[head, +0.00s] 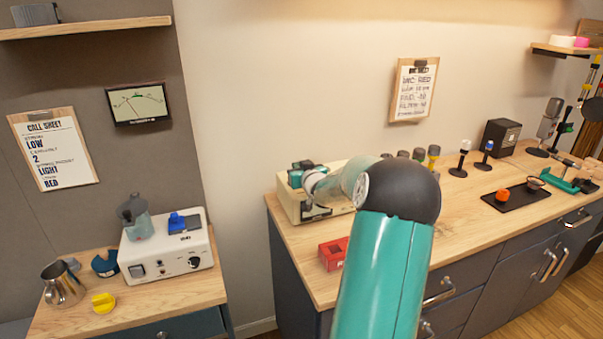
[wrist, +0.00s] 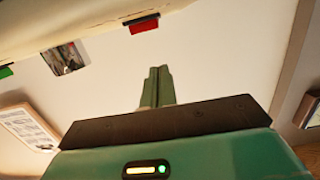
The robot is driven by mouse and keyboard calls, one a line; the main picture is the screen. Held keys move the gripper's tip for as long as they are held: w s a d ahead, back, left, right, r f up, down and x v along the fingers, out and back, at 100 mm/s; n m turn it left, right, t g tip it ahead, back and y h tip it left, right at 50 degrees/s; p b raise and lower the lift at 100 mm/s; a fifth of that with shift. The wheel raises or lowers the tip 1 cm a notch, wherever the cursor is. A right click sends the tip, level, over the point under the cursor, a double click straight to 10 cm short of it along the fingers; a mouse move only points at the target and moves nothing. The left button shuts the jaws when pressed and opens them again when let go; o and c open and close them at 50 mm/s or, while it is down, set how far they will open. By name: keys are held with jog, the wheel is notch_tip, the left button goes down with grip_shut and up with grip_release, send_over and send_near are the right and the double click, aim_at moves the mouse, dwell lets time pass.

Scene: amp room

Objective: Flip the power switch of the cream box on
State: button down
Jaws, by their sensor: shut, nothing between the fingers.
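The cream box (head: 287,204) stands on the right wooden counter, partly hidden behind my arm. A dark patch shows low on its front, too small to make out as a switch. In the wrist view, a cream edge (wrist: 60,22) crosses the top left, with a small red piece (wrist: 144,24) that has a dark edge. I cannot tell whether that piece is the power switch. My gripper (wrist: 156,73) is shut and empty, its fingers together and apart from the red piece in the picture. In the head view its fingertips cannot be made out beside the box.
A red block (head: 333,254) lies at the counter's front left. Several knobbed posts and a dark box (head: 501,136) stand to the right. A separate white box (head: 166,250) with a moka pot sits on the left counter. A gap separates the counters.

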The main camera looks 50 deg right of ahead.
jog(key=r+v, duration=0.2)
jog(key=v, duration=0.7)
jog(key=shift+w, duration=0.2)
jog(key=shift+s+r, duration=0.1)
jog(key=w+a+r+n+g+y, duration=0.1)
jog(key=w+a+r+g, duration=0.1)
jog(key=a, duration=1)
jog(key=w+a+r+n+g+y, duration=0.1)
jog(key=a+g, duration=0.1)
jog(key=a, duration=1)
jog(key=s+a+f+n+g+y, duration=0.1)
jog(key=s+a+n+g+y, duration=0.1)
jog(key=s+a, duration=0.7)
jog(key=s+a+f+n+g+y, duration=0.2)
jog(key=s+a+y, duration=0.2)
jog(key=s+a, duration=0.6)
jog(key=a, duration=0.8)
jog(key=shift+g, duration=0.3)
